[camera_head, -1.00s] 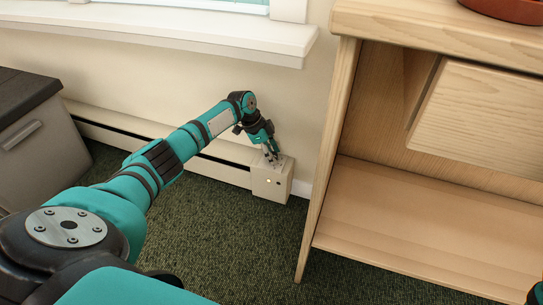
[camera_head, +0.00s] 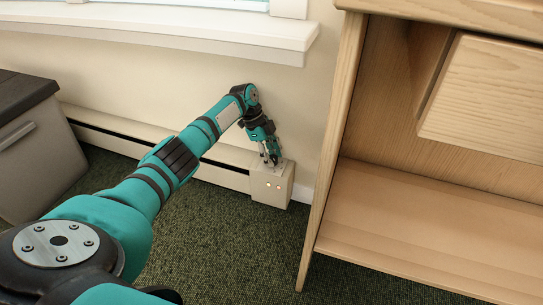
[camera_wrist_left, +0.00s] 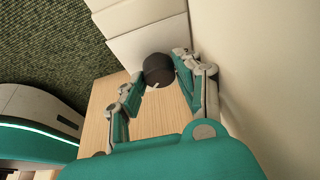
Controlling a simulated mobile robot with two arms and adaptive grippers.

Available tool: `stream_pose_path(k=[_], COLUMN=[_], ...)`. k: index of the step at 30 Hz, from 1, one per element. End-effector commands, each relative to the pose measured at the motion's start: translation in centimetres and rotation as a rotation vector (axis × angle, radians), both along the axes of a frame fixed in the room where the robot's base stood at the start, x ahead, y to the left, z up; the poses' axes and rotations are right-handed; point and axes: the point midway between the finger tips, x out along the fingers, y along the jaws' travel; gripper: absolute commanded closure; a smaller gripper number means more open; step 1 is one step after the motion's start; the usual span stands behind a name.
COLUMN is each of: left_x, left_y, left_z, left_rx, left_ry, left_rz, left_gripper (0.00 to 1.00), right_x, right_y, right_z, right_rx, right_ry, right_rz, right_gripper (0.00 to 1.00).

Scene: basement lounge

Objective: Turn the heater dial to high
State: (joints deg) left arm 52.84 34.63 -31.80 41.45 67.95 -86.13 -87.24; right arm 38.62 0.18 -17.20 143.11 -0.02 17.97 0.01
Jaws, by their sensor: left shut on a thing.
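The heater is a long cream baseboard unit (camera_head: 118,131) along the wall, with a control box (camera_head: 268,191) at its right end. The dial (camera_wrist_left: 158,69) is a dark round knob with a pale pointer mark on top of the box, seen in the left wrist view. My left gripper (camera_head: 271,161) reaches down onto the box top and is shut on the dial, with a finger on either side. The gripper hides the dial in the head view. My right gripper is not in view.
A wooden shelf unit (camera_head: 415,218) stands close to the right of the control box. A grey bin with a dark lid (camera_head: 28,140) is at the left. A white window sill (camera_head: 180,38) juts out above the heater. Green carpet (camera_head: 215,240) is clear in front.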

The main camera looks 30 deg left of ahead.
Motion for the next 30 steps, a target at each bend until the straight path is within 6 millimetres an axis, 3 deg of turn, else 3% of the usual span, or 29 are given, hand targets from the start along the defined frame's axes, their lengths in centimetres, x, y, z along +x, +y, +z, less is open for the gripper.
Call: stream_pose_path(k=[5,6,7,17,30], left_x=[-0.1,-0.1,-0.1,0.0,0.0], left_y=[0.0,0.0,0.0,0.0,0.0], left_z=[-0.1,-0.1,-0.1,0.4,7.9], left_rx=[0.001,0.001,0.001,0.0,0.002], left_ry=[0.004,0.004,0.004,0.0,0.0], left_rz=[-0.001,-0.001,-0.001,0.0,0.0], left_gripper=[0.98,0.62,0.58,0.58,0.58], right_x=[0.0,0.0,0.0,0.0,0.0], right_y=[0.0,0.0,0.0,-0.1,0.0], right_z=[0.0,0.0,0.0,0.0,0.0], right_rx=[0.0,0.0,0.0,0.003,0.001], right_ry=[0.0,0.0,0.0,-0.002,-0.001], right_rz=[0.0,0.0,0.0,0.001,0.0], right_gripper=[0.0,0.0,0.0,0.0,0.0])
